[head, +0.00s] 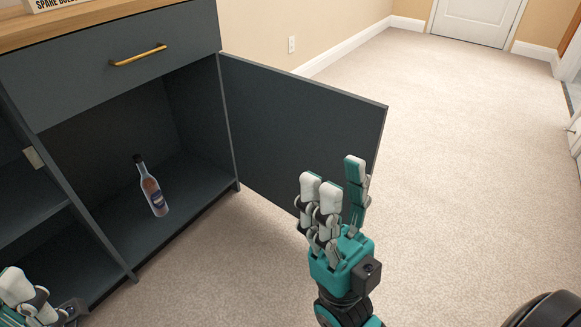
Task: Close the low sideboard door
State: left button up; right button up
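The low sideboard (205,210) stands at the left. Its dark grey door (290,115) is wide open, swung out to the right from the right side of the lower compartment. The door's free edge is at its right end. My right gripper (338,178) points up, with its fingers spread and nothing between them. It overlaps the lower right part of the door in the picture; I cannot tell whether it touches the door. My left gripper (30,298) is at the lower left corner, partly cut off, in front of the sideboard. Its opening is unclear.
A bottle (152,190) leans inside the open compartment. A closed drawer with a brass handle (138,55) is above it. A box (50,4) sits on the wooden top. Carpet (450,150) is clear to the right. A black rounded object (548,312) is at the lower right.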

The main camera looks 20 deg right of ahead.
aim_at(284, 125)
jog(key=l+u, duration=0.1)
jog(key=u, duration=0.7)
jog(key=k+l+u, duration=0.1)
jog(key=u, duration=0.65)
jog(key=k+l, duration=0.15)
jog(key=l, duration=0.4)
jog(key=k+l, duration=0.2)
jog(key=l, duration=0.3)
jog(key=k+l, duration=0.15)
jog(key=l, duration=0.4)
jog(key=k+l, duration=0.15)
jog(key=l, duration=0.35)
jog(key=k+l, duration=0.2)
jog(key=l, duration=0.35)
jog(key=k+l, duration=0.15)
jog(key=l, duration=0.35)
jog(key=k+l, duration=0.15)
jog(key=l, duration=0.4)
jog(key=k+l, duration=0.15)
jog(key=l, duration=0.35)
